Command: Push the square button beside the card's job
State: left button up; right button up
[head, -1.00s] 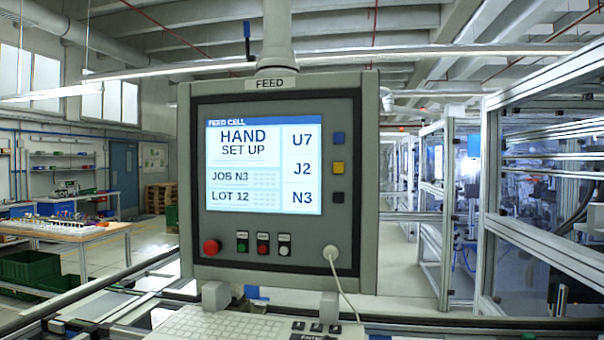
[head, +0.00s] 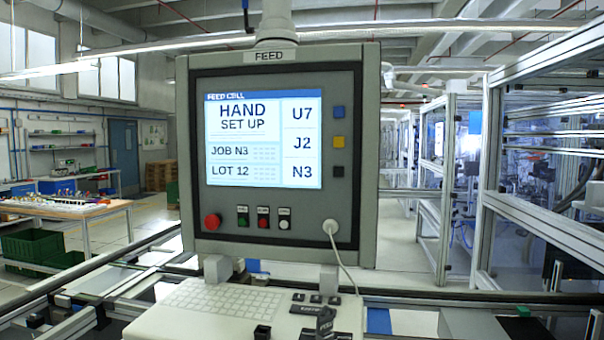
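The FEED panel (head: 269,240) stands upright in the middle of the head view. Its lit screen (head: 244,131) reads HAND SET UP, JOB N3 and LOT 12. On the screen's right side U7, J2 and N3 are stacked from top to bottom. I see no separate card. Neither of my grippers can be made out in view.
Below the screen are a red round knob (head: 212,222) and small green, red and white buttons. A cable hangs from a white plug (head: 330,227). A keyboard shelf (head: 190,322) juts out below, with small dark items at its front. Framed machines stand right.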

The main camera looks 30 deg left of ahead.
pick_arm(q)
grip_shut()
dwell(0.4)
dwell(1.2)
